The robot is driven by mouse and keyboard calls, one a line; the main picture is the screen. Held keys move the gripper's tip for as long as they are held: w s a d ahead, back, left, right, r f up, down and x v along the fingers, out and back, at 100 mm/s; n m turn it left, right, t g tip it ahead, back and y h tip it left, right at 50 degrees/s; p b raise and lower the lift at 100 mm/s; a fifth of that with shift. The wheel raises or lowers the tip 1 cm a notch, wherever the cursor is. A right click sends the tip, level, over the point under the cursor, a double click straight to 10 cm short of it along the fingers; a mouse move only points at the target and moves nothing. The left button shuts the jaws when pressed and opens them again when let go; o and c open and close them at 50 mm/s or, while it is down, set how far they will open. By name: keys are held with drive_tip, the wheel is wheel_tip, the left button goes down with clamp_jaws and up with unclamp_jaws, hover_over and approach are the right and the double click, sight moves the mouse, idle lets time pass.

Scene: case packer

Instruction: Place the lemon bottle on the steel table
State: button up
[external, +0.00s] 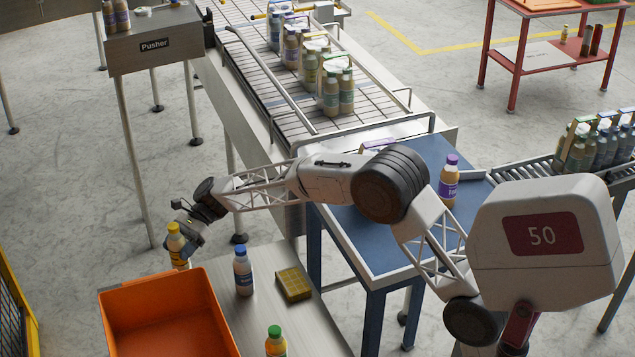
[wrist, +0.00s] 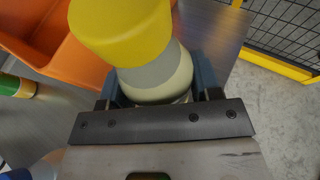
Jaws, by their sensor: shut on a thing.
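The lemon bottle (external: 176,243) has a yellow cap and a pale body with a yellow label. My gripper (external: 186,240) is shut on it at the back left of the steel table (external: 318,318), behind the orange bin. In the wrist view the bottle (wrist: 125,40) stands between the two fingers (wrist: 155,95), its cap toward the camera. It looks roughly upright. Its base is hard to see, so I cannot tell whether it touches the table.
An orange bin (external: 205,292) stands just in front of the held bottle. A blue table (external: 375,225) with a purple-capped bottle (external: 449,182) is at right.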

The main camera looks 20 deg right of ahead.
sight(182, 263)
drive_tip(key=shift+f, duration=0.7)
drive_tip(key=shift+f, duration=2.5)
drive_tip(key=shift+f, duration=0.1)
drive_tip(key=o, duration=1.1)
drive_tip(key=shift+d, duration=0.15)
drive_tip(key=v, duration=1.2)
